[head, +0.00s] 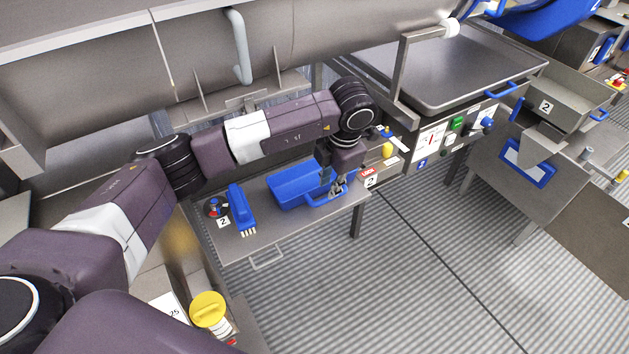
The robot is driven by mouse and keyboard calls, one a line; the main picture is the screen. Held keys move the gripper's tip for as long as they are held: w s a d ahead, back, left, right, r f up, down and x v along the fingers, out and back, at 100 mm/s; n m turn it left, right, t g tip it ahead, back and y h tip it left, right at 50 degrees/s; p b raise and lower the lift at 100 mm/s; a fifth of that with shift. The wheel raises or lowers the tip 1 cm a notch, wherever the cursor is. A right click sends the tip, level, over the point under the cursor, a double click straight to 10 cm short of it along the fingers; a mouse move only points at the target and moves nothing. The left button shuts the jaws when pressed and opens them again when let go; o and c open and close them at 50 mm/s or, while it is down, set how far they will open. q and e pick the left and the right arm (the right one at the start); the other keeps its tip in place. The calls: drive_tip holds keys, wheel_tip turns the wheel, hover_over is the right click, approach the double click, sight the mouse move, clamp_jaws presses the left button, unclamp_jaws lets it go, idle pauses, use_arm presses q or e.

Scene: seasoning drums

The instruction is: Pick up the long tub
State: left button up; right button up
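A blue tub (290,191), long and open at the top, sits on a metal shelf (262,229) below the large drum. It has a looped blue handle at its right end. My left arm reaches in from the left, over the shelf. My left gripper (338,190) points down at the handle end of the tub, at or very close to the handle. It is small here, so I cannot tell whether its fingers are closed on the handle. My wrist hides part of the tub's right end. My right gripper is not in view.
A blue brush (241,211) with pale bristles lies left of the tub. A small dark round item with coloured parts (214,207) is beside it. A control panel (447,139) and a large metal tray (450,65) stand to the right. The ribbed floor in front is clear.

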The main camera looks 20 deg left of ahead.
sight(327, 198)
use_arm(q)
drive_tip(key=f+p, duration=0.1)
drive_tip(key=f, duration=0.1)
drive_tip(key=f+p, duration=0.1)
drive_tip(key=f, duration=0.1)
drive_tip(key=f+p, duration=0.1)
drive_tip(key=f, duration=0.1)
drive_tip(key=shift+w+a+f, duration=0.1)
drive_tip(key=shift+a, duration=0.25)
drive_tip(key=shift+w+f, duration=0.1)
drive_tip(key=shift+f, duration=0.3)
clamp_jaws()
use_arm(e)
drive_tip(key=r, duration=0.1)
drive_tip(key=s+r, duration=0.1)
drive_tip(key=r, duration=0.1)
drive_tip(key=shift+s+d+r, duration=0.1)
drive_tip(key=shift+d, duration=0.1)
